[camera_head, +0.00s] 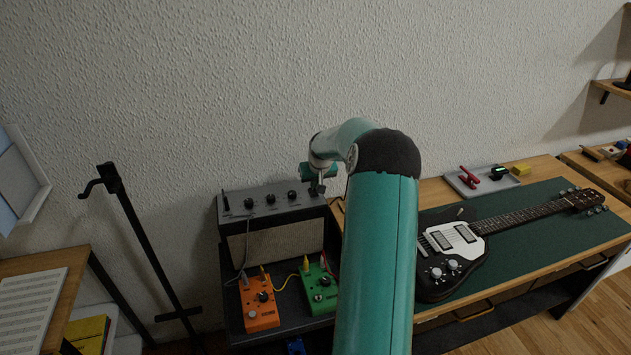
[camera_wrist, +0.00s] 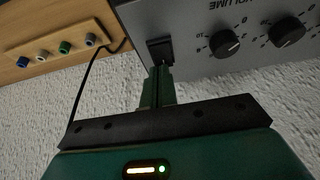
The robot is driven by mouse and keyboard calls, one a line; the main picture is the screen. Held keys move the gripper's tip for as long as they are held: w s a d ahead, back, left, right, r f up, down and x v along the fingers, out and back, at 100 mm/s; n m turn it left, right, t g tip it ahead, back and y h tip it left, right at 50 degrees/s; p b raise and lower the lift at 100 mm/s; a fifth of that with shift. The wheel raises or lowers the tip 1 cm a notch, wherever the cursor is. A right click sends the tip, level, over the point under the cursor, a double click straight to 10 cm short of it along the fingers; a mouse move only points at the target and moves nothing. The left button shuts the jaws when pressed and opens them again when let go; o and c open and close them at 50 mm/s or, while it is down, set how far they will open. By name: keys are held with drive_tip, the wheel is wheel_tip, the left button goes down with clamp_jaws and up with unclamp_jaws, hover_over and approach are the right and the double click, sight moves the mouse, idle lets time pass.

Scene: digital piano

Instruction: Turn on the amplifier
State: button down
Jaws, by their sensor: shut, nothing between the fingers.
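The amplifier (camera_head: 272,243) is a dark box with a cloth front and a grey panel of black knobs, on a dark stand against the wall. In the wrist view its panel (camera_wrist: 199,15) appears upside down, with the word VOLUME, two knobs and a black rocker switch (camera_wrist: 160,49) near the panel's edge. My gripper (camera_wrist: 161,72) is shut and empty, its fingertips at the switch's lower edge in the picture. I cannot tell whether they touch it. In the head view my gripper (camera_head: 317,189) is over the amplifier's right end, partly hidden by my arm.
An orange pedal (camera_head: 260,311) and a green pedal (camera_head: 320,301) with cables sit before the amplifier. A guitar (camera_head: 455,262) lies on a green mat (camera_head: 565,235) at right. A black stand (camera_head: 145,245) is at left. A wooden strip (camera_wrist: 50,25) with coloured knobs and a black cable are near my gripper.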

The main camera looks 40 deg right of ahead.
drive_tip(key=shift+w+d+f+g, duration=0.15)
drive_tip(key=shift+w+f+g, duration=0.1)
drive_tip(key=shift+g, duration=0.15)
drive_tip(key=shift+s, duration=0.25)
drive_tip(key=shift+s+a, duration=0.4)
drive_tip(key=shift+s, duration=0.25)
drive_tip(key=shift+a+r, duration=0.1)
drive_tip(key=shift+r, duration=0.4)
drive_tip(key=s+v, duration=0.1)
drive_tip(key=v, duration=1.2)
